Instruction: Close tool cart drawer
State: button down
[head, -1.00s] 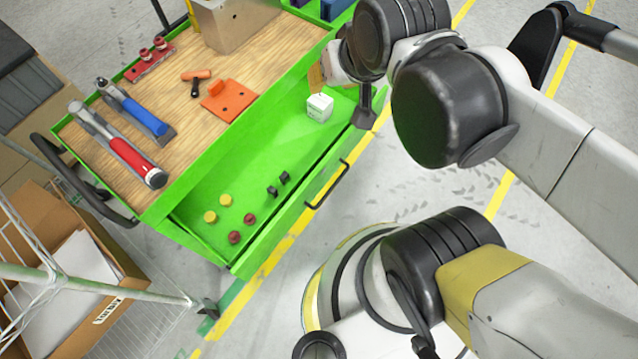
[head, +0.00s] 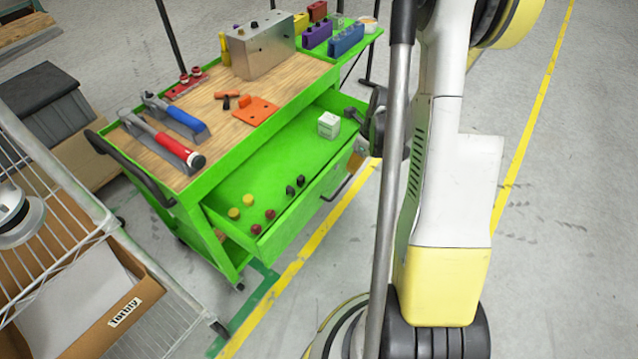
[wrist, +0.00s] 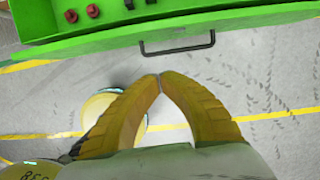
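The green tool cart (head: 195,192) stands left of my arm. Its drawer (head: 275,178) is pulled open and holds yellow and red round parts, small black parts and a white box (head: 328,125). The black bar handle (head: 350,180) is on the drawer front; it also shows in the wrist view (wrist: 178,49). My gripper's yellow fingertips (wrist: 159,80) meet in the wrist view with nothing between them. They appear just below the handle in that picture, apart from it. In the head view the gripper is mostly hidden near the drawer's right end.
The wooden cart top (head: 215,125) carries hammers, an orange plate (head: 256,111) and a metal box (head: 260,45). A wire rack (head: 60,215) with a cardboard box (head: 130,305) stands at the left. The floor right of my arm is clear.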

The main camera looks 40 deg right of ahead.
jog(key=x, duration=0.2)
jog(key=b, duration=0.6)
send_near(334, 178)
jog(key=a+f, duration=0.1)
jog(key=s+a+f, duration=0.1)
jog(key=f, duration=0.1)
jog(key=s+a+f, duration=0.1)
jog(key=shift+s+a+f, duration=0.15)
jog(key=shift+s+f, duration=0.1)
jog(key=shift+f, duration=0.05)
jog(key=shift+w+a+r, duration=0.15)
jog(key=shift+w+a, duration=0.05)
jog(key=shift+w, duration=0.3)
jog(key=shift+w, duration=0.1)
